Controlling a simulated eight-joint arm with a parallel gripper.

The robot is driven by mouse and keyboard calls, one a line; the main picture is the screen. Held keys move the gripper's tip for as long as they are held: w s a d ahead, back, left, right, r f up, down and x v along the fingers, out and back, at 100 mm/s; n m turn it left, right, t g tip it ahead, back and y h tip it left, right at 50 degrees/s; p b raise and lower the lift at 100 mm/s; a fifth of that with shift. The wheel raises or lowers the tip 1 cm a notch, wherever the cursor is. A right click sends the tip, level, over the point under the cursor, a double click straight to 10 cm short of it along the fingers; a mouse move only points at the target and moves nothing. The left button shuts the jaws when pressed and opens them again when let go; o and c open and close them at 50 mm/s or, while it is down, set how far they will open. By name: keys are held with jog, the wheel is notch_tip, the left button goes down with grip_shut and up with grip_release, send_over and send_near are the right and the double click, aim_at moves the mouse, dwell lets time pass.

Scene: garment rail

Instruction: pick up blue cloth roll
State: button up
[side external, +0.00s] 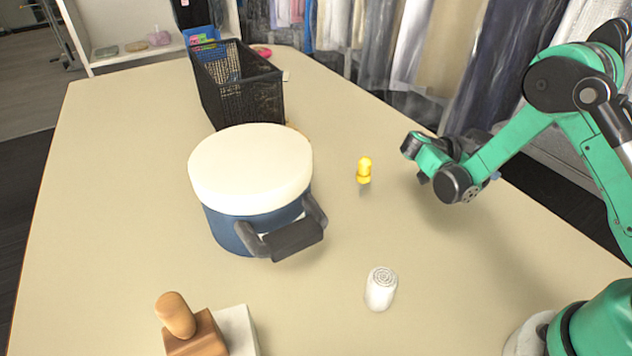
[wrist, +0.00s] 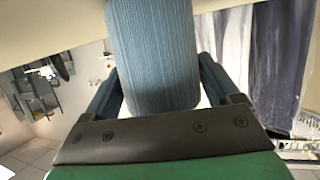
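The blue cloth roll (wrist: 152,55) fills the upper middle of the wrist view. It is a ribbed grey-blue cylinder whose upper part runs out of the frame. My gripper (wrist: 163,68) has one finger on each side of the roll. The roll hides the fingertips in part, so I cannot tell whether they touch it. In the side view my gripper (side external: 412,146) is above the right part of the table, right of the yellow peg, and its fingers are not clear. I cannot make out the roll for certain there.
A white-lidded blue pot (side external: 250,185) stands mid-table with its dark handle toward the front. A yellow peg (side external: 364,170), a white cylinder (side external: 381,289), a wooden stamp (side external: 190,330) and a black mesh basket (side external: 240,90) stand around it. Garments (side external: 400,50) hang beyond the table's far edge.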

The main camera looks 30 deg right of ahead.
jog(key=c, duration=0.8)
jog(key=shift+r, duration=0.1)
